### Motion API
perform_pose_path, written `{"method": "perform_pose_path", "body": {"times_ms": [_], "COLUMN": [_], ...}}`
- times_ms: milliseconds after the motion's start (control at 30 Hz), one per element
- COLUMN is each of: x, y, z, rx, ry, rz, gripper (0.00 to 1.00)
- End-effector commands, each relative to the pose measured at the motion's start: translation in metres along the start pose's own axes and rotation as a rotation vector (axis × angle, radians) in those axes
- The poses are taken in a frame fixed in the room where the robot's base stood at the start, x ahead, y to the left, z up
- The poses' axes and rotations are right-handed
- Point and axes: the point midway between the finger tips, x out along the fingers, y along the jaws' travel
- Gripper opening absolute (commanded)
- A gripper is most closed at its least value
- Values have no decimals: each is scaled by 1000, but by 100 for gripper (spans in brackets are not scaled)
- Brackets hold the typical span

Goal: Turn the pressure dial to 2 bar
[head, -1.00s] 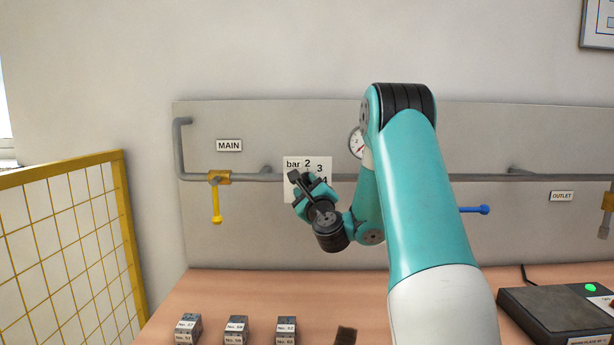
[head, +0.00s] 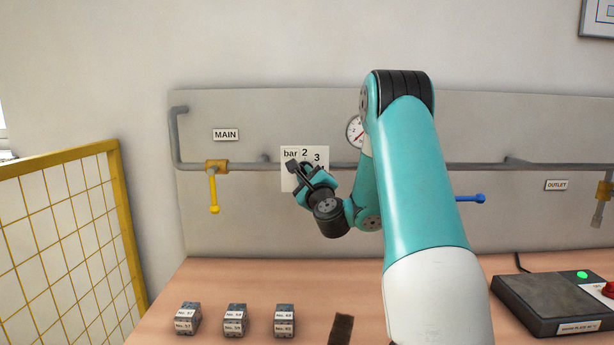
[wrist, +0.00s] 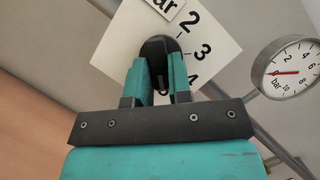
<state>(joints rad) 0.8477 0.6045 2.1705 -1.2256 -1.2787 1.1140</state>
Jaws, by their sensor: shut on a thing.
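The pressure dial is a black round knob (wrist: 158,47) on a white plate (wrist: 115,50) marked "bar", with 2, 3 and 4 readable in the wrist view. The plate (head: 289,181) also shows on the wall panel in the head view, partly behind my gripper. My gripper (wrist: 164,68) has its two teal fingers on either side of the knob, shut on it. My gripper (head: 309,180) also shows in the head view. Which number the knob points to is hidden. A round gauge (wrist: 298,68) with a red needle sits to the right; its exact reading is unclear.
A grey pipe (head: 430,167) runs across the panel. A yellow-handled valve (head: 213,190) hangs left of the plate, a blue handle (head: 470,198) to the right. Several small labelled blocks (head: 234,320) and a dark control box (head: 545,305) stand on the bench (head: 225,280).

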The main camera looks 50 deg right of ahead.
Motion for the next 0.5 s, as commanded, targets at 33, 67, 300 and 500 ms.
{"method": "perform_pose_path", "body": {"times_ms": [33,67,300,500], "x": [1,1,1,2], "y": [-3,-3,-6,-7], "z": [2,2,4,6], "rx": [-22,-39,-216,-391], "ry": [0,0,-2,-3], "rz": [7,14,89,163], "gripper": [0,0,0,0]}}
